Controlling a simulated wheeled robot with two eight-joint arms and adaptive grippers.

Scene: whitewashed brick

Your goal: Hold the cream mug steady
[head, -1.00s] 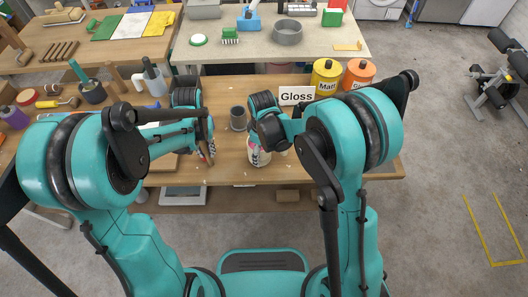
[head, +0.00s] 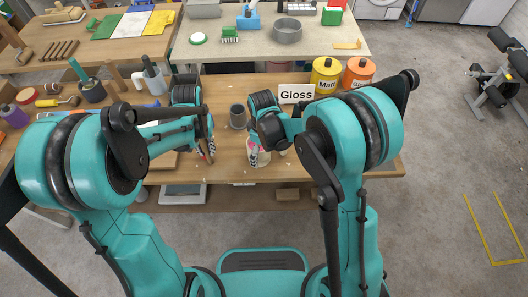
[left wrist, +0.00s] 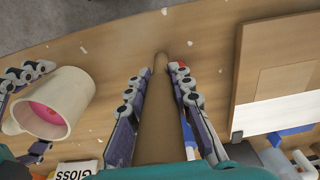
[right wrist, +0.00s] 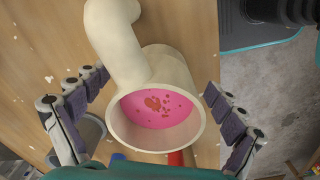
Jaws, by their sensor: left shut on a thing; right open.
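The cream mug (head: 264,160) stands near the front edge of the wooden bench. In the right wrist view the mug (right wrist: 185,75) holds pink liquid with darker red-brown patches; its thick handle points to the top. My right gripper (right wrist: 157,118) is open, with one finger on each side of the mug and a visible gap at both. My left gripper (left wrist: 158,85) is shut on a brown wooden stick (left wrist: 158,110), left of the mug in the head view (head: 208,155).
A grey cup (head: 238,116) stands behind, between the two arms. A Gloss sign (head: 297,95), a yellow Matt tin (head: 326,74) and an orange tin (head: 359,73) stand at the back right. Brushes and pots crowd the bench's left side.

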